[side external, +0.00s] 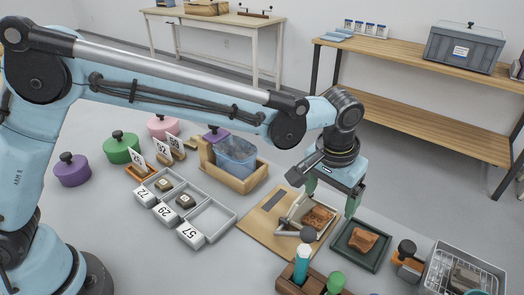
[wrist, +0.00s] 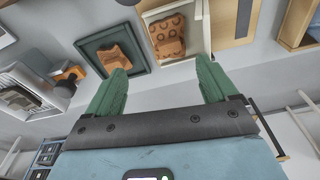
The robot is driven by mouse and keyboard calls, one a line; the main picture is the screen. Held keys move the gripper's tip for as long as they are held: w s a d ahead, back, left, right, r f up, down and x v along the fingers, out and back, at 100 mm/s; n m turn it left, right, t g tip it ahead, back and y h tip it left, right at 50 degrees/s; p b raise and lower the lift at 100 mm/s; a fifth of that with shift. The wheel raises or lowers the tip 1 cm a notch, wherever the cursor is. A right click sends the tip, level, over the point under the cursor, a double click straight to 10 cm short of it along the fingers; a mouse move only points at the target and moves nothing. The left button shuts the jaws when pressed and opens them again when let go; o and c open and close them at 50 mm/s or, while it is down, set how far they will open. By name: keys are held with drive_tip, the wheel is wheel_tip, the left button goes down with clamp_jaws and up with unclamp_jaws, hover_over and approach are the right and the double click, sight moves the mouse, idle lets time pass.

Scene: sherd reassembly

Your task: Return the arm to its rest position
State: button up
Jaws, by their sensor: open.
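My gripper (side external: 332,199) has two green fingers spread apart with nothing between them. It hangs above the work area, over the gap between a wooden board and a dark green tray. In the wrist view my gripper (wrist: 160,85) also shows open and empty. An orange-brown sherd (side external: 318,217) with a dotted pattern lies in a pale holder on the board; it also shows in the wrist view (wrist: 168,38). A second brown sherd (side external: 363,240) lies in the dark green tray (side external: 345,259), apart from my fingers.
Grey trays numbered 72, 29 and 57 (side external: 190,236) stand at left, two holding sherds. A wooden box (side external: 232,182) holds a clear blue container. Coloured lidded pots (side external: 122,150) stand behind.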

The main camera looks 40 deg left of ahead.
drive_tip(key=s+a+r+t, duration=0.1)
drive_tip(key=a+r, duration=0.4)
drive_tip(key=a, duration=0.4)
drive_tip(key=s+a+t, duration=0.2)
drive_tip(key=s+a, duration=0.4)
drive_tip(key=a, duration=0.3)
drive_tip(key=s+a+n+t, duration=0.1)
drive_tip(key=s+a+t, duration=0.1)
drive_tip(key=s+a, duration=0.5)
drive_tip(key=shift+a+r+t, duration=0.3)
drive_tip(key=shift+a+r, duration=0.15)
drive_tip(key=shift+a, duration=0.5)
